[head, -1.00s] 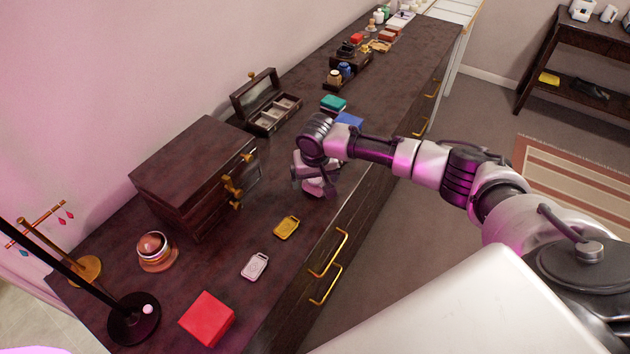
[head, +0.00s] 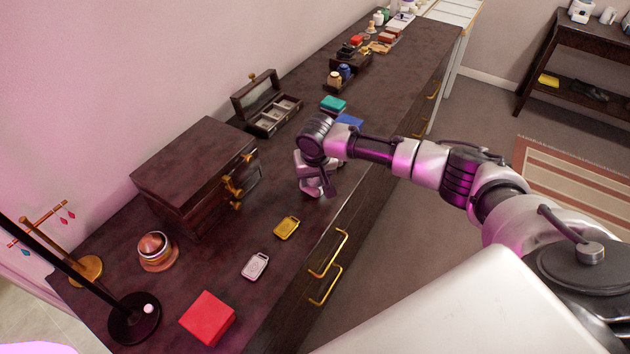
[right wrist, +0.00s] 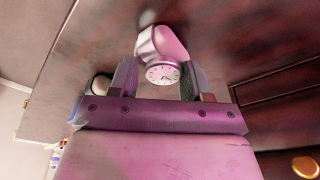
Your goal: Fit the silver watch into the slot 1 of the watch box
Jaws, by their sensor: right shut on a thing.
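The silver watch (right wrist: 162,73), with a pale round dial and a light rounded band, sits between the fingers of my right gripper (right wrist: 152,80) in the right wrist view. My right gripper (head: 312,188) is shut on it, low over the dresser top near the front edge. In the head view the watch is hidden or too small to make out. The watch box (head: 273,128) stands open near the wall, lid raised, with light compartments; it is behind and left of my right gripper, apart from it. I cannot read slot numbers. My left gripper is not in view.
A dark jewellery chest (head: 190,180) stands left of my right gripper.

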